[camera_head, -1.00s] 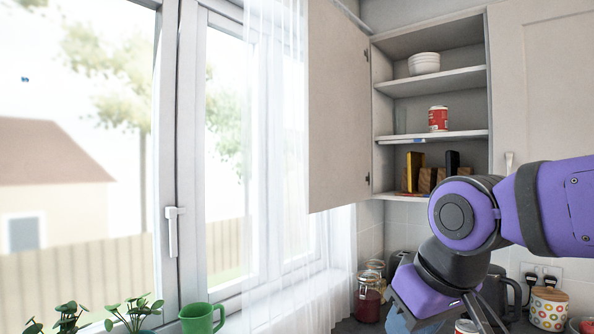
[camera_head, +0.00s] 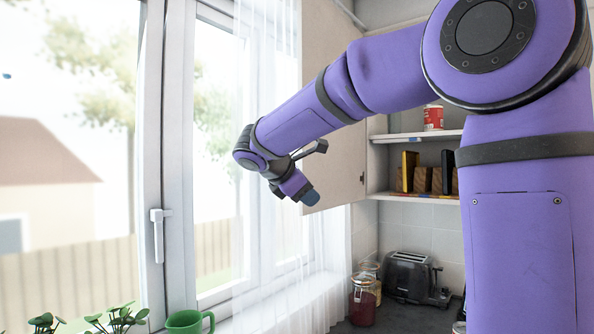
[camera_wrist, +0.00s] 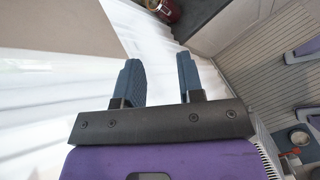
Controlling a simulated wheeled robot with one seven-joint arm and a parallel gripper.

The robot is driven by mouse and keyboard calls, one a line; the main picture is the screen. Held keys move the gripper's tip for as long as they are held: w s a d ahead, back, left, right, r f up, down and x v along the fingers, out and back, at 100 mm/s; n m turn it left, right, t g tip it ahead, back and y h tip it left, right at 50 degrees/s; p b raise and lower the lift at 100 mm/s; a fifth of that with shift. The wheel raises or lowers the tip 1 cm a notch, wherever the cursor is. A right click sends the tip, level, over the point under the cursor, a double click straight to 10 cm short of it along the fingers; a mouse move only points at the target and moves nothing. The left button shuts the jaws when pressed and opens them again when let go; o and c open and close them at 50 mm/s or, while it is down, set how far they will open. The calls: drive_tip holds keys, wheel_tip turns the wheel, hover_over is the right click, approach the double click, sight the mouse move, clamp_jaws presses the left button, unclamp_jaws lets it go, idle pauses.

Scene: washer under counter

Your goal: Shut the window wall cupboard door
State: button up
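The window wall cupboard (camera_head: 420,136) stands open at the right of the window, its shelves showing beside my arm. Its pale beige door (camera_head: 345,175) is swung wide open toward the window, and my forearm hides part of it. My gripper (camera_head: 308,172) is near the lower part of the door's free left edge, overlapping it in the picture; I cannot tell if they touch. In the wrist view my gripper (camera_wrist: 158,70) has its two blue fingers apart with nothing between them. A beige panel, likely the door (camera_wrist: 55,25), is at the upper left there.
A red can (camera_head: 433,117) and dark and wooden blocks (camera_head: 425,178) are on the shelves. Below are a toaster (camera_head: 412,275) and a red jar (camera_head: 363,298). A sheer curtain (camera_head: 270,265) hangs by the window.

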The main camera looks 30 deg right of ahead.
drive_tip(key=w+a+r+n+h, duration=0.1)
drive_tip(key=w+r+n+h, duration=0.15)
drive_tip(key=w, duration=0.55)
drive_tip(key=w+a+r+n+h, duration=0.15)
drive_tip(key=w+n+h, duration=0.25)
drive_tip(key=w, duration=0.4)
drive_tip(key=w+d, duration=0.2)
drive_tip(key=d, duration=0.9)
drive_tip(key=shift+r+t, duration=0.3)
drive_tip(key=shift+r, duration=0.1)
clamp_jaws()
